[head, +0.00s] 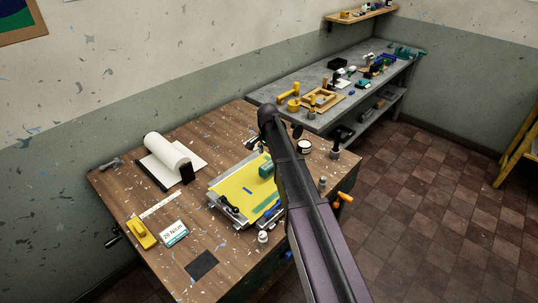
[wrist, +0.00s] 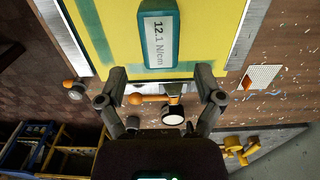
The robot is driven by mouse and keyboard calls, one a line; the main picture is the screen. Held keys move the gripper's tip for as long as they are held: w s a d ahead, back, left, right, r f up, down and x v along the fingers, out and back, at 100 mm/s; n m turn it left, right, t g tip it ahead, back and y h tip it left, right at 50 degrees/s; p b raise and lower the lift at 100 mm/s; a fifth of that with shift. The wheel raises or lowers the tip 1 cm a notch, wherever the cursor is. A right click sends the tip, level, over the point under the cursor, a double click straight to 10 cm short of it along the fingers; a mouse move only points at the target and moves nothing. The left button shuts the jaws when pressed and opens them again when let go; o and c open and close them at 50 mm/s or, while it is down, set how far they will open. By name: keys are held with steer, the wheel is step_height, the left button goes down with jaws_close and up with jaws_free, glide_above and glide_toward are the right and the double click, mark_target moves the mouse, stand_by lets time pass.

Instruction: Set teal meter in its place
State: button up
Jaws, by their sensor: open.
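The teal meter (wrist: 157,40) stands out from the yellow board in the wrist view, its display reading 12.1 N/cm. In the head view a teal block (head: 266,170), apparently the same meter, is on the yellow board (head: 237,188), partly beside my arm. My gripper (wrist: 162,88) is open in the wrist view. Its fingertips are spread on either side below the meter's lower end, with no contact visible. The fingers are hidden behind my arm in the head view. I cannot tell which spot is the meter's place.
A 20 N/cm card (head: 173,233), yellow tool (head: 141,232) and dark square (head: 202,264) lie at the wooden bench's front left. Small tools crowd the board's front edge. A grey bench (head: 335,75) with many items stands behind right.

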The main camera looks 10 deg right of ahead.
mark_target(268, 165)
steer(key=shift+f+b, duration=2.45)
steer(key=shift+f, duration=0.4)
steer(key=shift+r, duration=0.1)
steer(key=c, duration=1)
steer(key=shift+r+p, duration=2.05)
steer(key=shift+p, duration=0.05)
step_height(268, 165, up, 5)
steer(key=p, duration=0.5)
steer(key=shift+r, duration=0.15)
steer(key=shift+d, duration=0.15)
